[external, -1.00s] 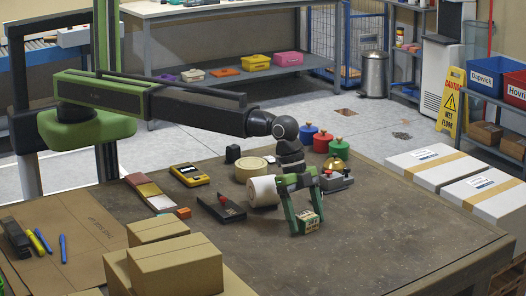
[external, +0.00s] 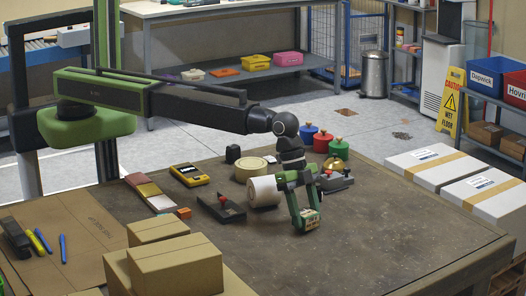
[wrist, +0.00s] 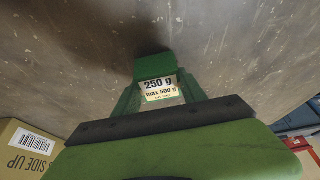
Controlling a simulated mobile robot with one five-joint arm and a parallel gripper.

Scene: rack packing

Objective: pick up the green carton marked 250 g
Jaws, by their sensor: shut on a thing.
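A small green carton with a pale label (wrist: 160,88) reading "250 g" and "max 500 g" shows in the wrist view, between my green fingers. In the external view the carton (external: 310,220) is at the fingertips of my gripper (external: 306,214), which points down over the brown table. My gripper is shut on the carton. I cannot tell whether the carton's underside touches the table.
A white roll (external: 264,191) lies just left of my gripper, with a black device (external: 221,208) beyond it. A grey device (external: 335,182) stands behind. Cardboard boxes (external: 176,268) stand at the front left. The table's right side is clear.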

